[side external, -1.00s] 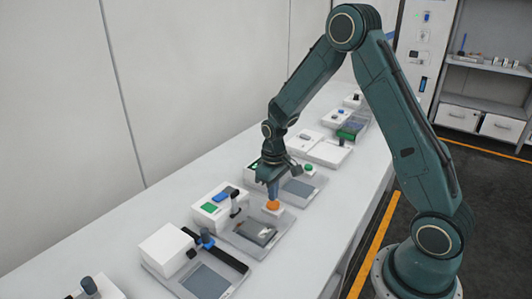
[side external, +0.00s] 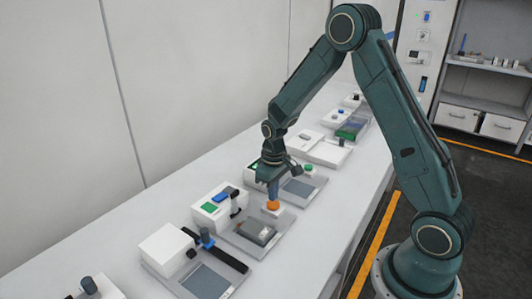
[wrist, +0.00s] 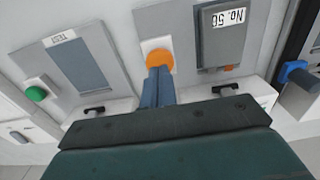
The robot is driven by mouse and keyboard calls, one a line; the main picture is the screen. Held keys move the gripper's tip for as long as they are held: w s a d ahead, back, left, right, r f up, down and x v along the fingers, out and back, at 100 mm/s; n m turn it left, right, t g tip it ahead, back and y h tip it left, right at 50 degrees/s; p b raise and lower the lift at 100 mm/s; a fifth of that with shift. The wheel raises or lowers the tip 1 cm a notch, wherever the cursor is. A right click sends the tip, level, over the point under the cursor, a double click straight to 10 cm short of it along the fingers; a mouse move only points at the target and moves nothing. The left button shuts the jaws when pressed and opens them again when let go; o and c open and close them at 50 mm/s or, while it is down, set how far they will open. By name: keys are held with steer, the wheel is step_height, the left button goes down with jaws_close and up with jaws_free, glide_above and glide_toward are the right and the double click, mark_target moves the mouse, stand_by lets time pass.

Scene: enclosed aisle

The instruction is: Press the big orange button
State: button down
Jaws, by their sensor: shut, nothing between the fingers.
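The big orange button (side external: 272,205) sits on a small white block at the corner of a grey tray (side external: 281,236) on the long bench. In the wrist view the orange button (wrist: 159,60) shows just beyond my fingertips. My gripper (side external: 273,194) points down with its blue fingers shut and empty, directly over the button. The fingertips (wrist: 157,72) appear to meet the button's top and hide part of it. I cannot tell whether the button is pushed down.
A green button (wrist: 36,93) is on the neighbouring station. White boxes with blue and black parts (side external: 165,246) stand along the bench. A wall (side external: 200,80) runs behind it.

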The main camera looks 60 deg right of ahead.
steer(key=shift+f, duration=0.95)
stand_by(0.6)
steer(key=shift+r, duration=2.15)
step_height(320, 180, up, 9)
stand_by(0.5)
